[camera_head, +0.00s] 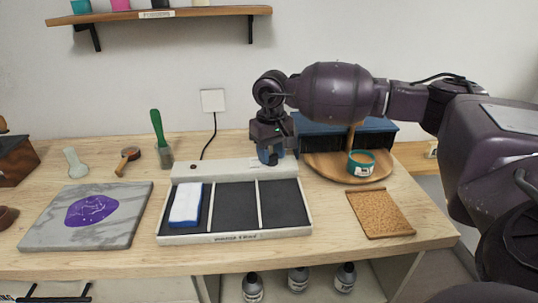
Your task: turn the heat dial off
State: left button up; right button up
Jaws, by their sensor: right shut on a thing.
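The heating unit (235,238) is a pale, low box with three dark bays side by side and a raised panel (222,169) along its back. A small dark round spot (193,167) shows at the left of that panel. My right gripper (269,161) points down at the right part of the panel. It is shut, apparently on the heat dial, which is hidden by the gripper, so its setting cannot be read. A white and blue block (186,205) lies in the left bay; the other two are empty. My left gripper is out of view.
A round wooden board (330,172) with a teal tin (361,163) stands right of the unit, before a dark blue box (385,131). A cork mat (381,213) lies front right. A marble slab (70,235) with purple material lies left.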

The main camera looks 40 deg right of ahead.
aim_at(272, 154)
jog(key=shift+n, duration=0.3)
jog(key=shift+r, duration=0.1)
jog(key=o, duration=0.9)
jog(key=shift+r, duration=5.35)
